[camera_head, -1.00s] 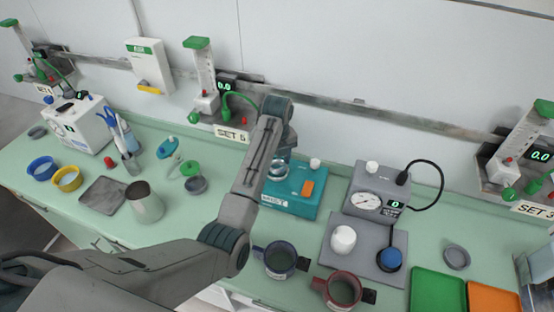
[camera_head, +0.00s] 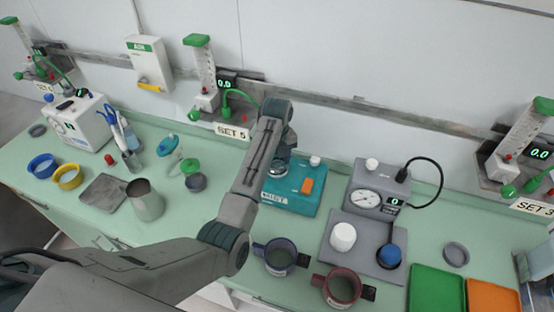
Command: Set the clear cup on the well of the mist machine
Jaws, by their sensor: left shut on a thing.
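The mist machine (camera_head: 290,203) is a teal box with an orange switch and a white label, on the counter near the middle. My left gripper (camera_head: 284,155) points down over the machine's rear left part, with my forearm hiding much of it. It is shut on the clear cup (camera_head: 279,168), which shows only as a small glassy shape below the fingers, over the well. The well is hidden, and I cannot tell whether the cup touches it. My right gripper is not in view.
A grey gauge device (camera_head: 378,188) with a black cable stands to the right. Blue (camera_head: 280,256) and dark red (camera_head: 341,288) mugs stand in front. A metal jug (camera_head: 145,200) is at left. Green (camera_head: 436,290) and orange (camera_head: 492,297) trays lie at right.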

